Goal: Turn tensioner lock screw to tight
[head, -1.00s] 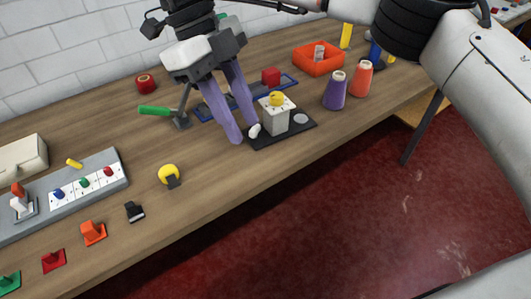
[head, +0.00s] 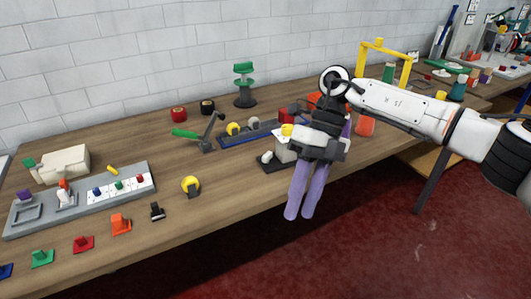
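The tensioner appears to be the off-white block (head: 283,153) with a yellow knob (head: 287,130) on top, on a black base plate (head: 273,167). A small white knob (head: 266,157) sits at the block's left side. My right gripper (head: 299,217) is in front of and right of the tensioner, with its purple fingers pointing down past the table's front edge. The fingers are a little apart with nothing between them. The gripper body hides the right part of the tensioner and its plate. My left gripper is out of view.
A green-handled lever (head: 200,138) and a blue tray (head: 250,135) stand behind left. A grey panel (head: 100,200) with coloured knobs lies at left.

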